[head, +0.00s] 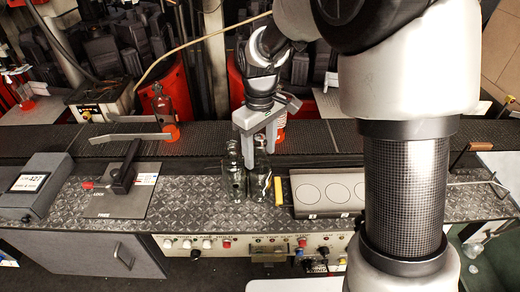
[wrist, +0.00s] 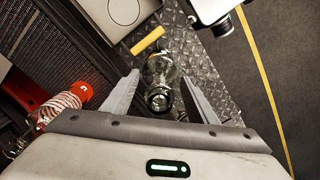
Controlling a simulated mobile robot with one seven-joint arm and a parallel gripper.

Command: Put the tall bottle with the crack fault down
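Two clear glass bottles stand upright, close together, on the checker-plate bench in the head view: a left bottle (head: 234,172) and a right bottle (head: 262,182). My gripper (head: 260,152) points down over the right bottle, its fingers on either side of the neck. In the wrist view a clear bottle (wrist: 160,72) lies between the fingertips of my gripper (wrist: 161,82), with a visible gap at each side. The fingers are apart and do not appear to press on the glass. I cannot make out a crack on either bottle.
A lever plate (head: 123,202) is at left. Behind runs a dark conveyor (head: 60,140) carrying a bottle with an orange base (head: 163,108). Bare bench (head: 195,190) lies left of the bottles.

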